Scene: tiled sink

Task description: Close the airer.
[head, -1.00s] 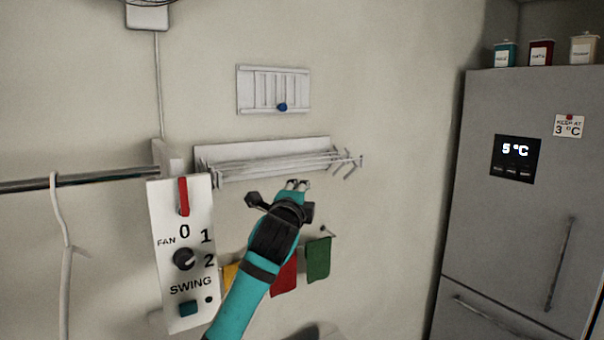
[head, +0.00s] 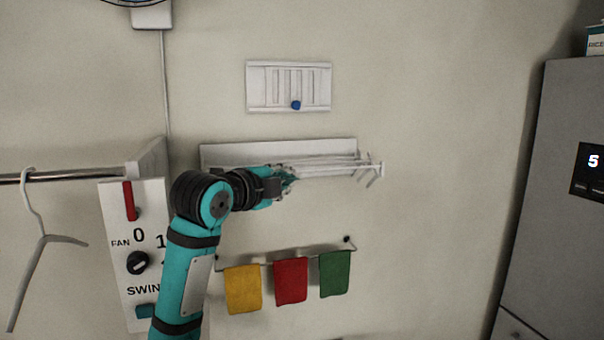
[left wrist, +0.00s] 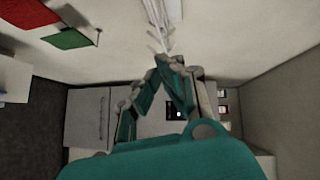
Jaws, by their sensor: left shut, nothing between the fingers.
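The white wall airer (head: 345,150) is mounted on the wall, its rack of thin rods and end bar (head: 382,169) standing out from the backplate to the right. In the left wrist view the airer's rods (left wrist: 158,22) show at the top, just beyond the fingertips. My left gripper (head: 290,173) is at the front of the airer, overlapping the rods in the head view. Its fingers (left wrist: 168,58) come together at the tips, with nothing between them. I cannot tell whether it touches the rods. My right gripper is not in view.
Yellow, red (head: 291,281) and green cloths hang on a rail below the airer. A vent panel with a blue knob (head: 296,105) is above. A fan control panel (head: 137,240) and hanger (head: 42,240) are at left, a grey fridge (head: 550,200) at right.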

